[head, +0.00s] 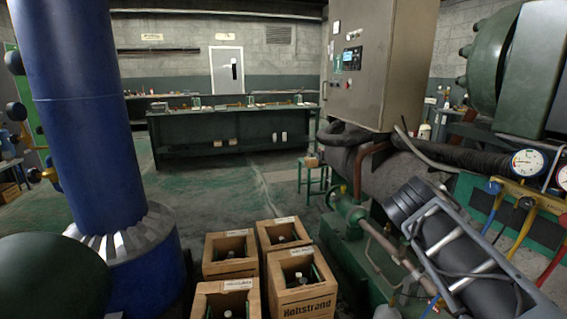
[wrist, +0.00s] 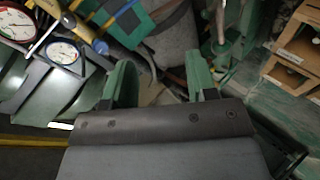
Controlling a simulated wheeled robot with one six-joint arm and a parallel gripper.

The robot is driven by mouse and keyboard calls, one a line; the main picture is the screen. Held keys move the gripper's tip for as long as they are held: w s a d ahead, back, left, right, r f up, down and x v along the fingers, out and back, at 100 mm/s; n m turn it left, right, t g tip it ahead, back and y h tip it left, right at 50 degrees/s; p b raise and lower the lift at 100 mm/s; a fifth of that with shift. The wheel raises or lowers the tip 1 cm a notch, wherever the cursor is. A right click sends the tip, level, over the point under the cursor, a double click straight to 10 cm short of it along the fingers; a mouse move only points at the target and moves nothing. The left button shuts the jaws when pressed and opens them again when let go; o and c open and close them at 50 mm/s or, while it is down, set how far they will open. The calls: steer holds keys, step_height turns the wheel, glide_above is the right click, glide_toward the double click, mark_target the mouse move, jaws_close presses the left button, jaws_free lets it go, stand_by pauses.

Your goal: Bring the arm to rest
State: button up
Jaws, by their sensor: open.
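My gripper (wrist: 162,78) shows in the wrist view with its two green fingers well apart. Nothing is held between them; the floor and parts of machinery show through the gap. In the head view a dark part of my arm (head: 455,250) reaches up from the lower right, and the fingers cannot be made out there.
A gauge manifold (head: 527,163) with coloured hoses is close by at the right; its dials (wrist: 62,55) show upper left in the wrist view. Wooden crates (head: 231,254) stand on the floor. A blue column (head: 80,110) is left, a control cabinet (head: 375,65) above. The central floor is free.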

steer(key=s+a+r+g+y+p, duration=0.1)
steer(key=s+a+y+p, duration=0.3)
steer(key=a+p, duration=0.3)
steer(key=s+a+r+m+g+y+p, duration=0.1)
steer(key=s+a+y+p, duration=0.3)
steer(key=a+p, duration=0.4)
steer(key=y+p, duration=0.1)
steer(key=p, duration=0.3)
steer(key=shift+s+m, duration=0.3)
steer(key=shift+s, duration=0.05)
steer(key=shift+a, duration=0.1)
